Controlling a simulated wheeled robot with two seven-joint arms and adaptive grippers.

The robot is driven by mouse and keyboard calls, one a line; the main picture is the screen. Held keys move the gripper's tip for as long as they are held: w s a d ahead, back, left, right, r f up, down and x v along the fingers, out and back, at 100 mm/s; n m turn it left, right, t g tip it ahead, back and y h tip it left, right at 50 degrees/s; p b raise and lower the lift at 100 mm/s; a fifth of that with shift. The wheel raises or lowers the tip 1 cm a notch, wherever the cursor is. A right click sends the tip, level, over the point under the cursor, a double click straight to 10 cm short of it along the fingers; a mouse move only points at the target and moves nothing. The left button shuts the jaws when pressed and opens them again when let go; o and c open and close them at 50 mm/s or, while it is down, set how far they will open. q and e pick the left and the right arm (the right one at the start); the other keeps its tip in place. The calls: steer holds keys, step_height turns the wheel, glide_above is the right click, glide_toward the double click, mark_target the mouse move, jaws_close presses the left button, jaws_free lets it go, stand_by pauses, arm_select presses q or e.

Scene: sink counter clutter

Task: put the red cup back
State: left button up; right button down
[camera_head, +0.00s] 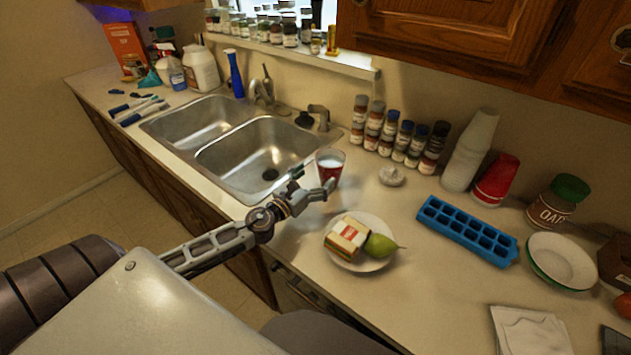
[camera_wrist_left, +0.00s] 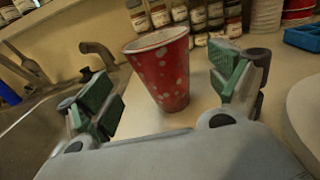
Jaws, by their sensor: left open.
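The red cup (camera_head: 329,168) stands upright on the counter just right of the sink, white inside. In the left wrist view the red cup (camera_wrist_left: 163,72) is red with pale spots and stands ahead of and between the open fingers. My left gripper (camera_head: 312,191) is open beside the cup on its near side, and its fingers partly cover the cup in the head view. In the left wrist view a clear gap shows on each side between the left gripper (camera_wrist_left: 168,100) and the cup. My right gripper is not in view.
A double sink (camera_head: 255,165) is on the left. Spice jars (camera_head: 386,138), stacked cups (camera_head: 494,180) and a blue ice tray (camera_head: 467,231) stand to the right.

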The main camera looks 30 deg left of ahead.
arm_select(q)
step_height(320, 180, up, 2)
steer(key=shift+p, duration=0.35)
steer(key=shift+r, duration=0.4)
steer(key=shift+r+p, duration=0.3)
steer(key=shift+r, duration=0.5)
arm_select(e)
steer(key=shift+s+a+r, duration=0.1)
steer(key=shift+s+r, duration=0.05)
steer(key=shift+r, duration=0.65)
arm_select(q)
steer(key=shift+s, duration=0.1)
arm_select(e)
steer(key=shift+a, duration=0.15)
